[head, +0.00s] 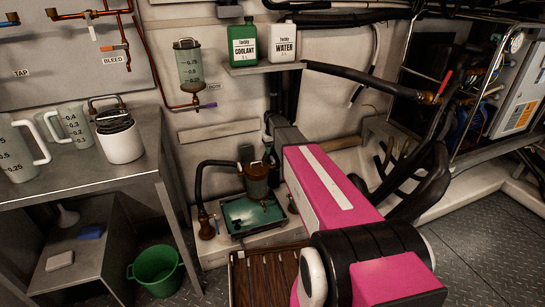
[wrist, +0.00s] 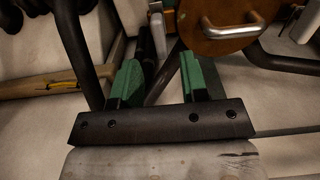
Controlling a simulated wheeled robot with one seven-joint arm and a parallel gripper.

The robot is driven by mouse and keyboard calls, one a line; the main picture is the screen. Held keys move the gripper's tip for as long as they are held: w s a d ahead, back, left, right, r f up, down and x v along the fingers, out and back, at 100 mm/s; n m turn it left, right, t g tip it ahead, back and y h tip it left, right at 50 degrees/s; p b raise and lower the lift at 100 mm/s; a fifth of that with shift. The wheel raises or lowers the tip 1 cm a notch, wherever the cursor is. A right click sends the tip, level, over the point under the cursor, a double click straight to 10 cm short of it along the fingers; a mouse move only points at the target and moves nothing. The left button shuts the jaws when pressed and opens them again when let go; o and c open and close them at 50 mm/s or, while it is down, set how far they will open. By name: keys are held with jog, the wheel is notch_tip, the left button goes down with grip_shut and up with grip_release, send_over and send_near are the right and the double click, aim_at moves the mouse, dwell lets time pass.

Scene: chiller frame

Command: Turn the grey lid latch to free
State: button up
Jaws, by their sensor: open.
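My gripper (wrist: 160,78) shows in the wrist view with its two green fingers apart and nothing held between them. Beyond the right finger is a round brown-orange disc (wrist: 222,28) with a bright metal handle (wrist: 234,29). A small pale grey upright piece (wrist: 157,35) shows beyond the gap between the fingers; I cannot tell whether it is the lid latch. No finger visibly touches the disc. In the head view my pink arm reaches toward the back wall, and the fingers cannot be made out there. The latch's position cannot be read.
Dark hoses (wrist: 75,45) and a tan pole (wrist: 45,84) lie left of the fingers. In the head view, a shelf (head: 262,68) carries coolant (head: 242,45) and water (head: 283,43) bottles. A green-filled tray (head: 253,215) stands left of my arm, and a green bucket (head: 157,270) is on the floor.

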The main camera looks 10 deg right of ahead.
jog(key=shift+r, duration=2.75)
jog(key=s+f+m, duration=0.1)
jog(key=s+f, duration=0.2)
jog(key=s, duration=1.3)
jog(key=s+f+m, duration=0.1)
jog(key=s+f, duration=0.2)
jog(key=s, duration=1.3)
jog(key=shift+s, duration=0.15)
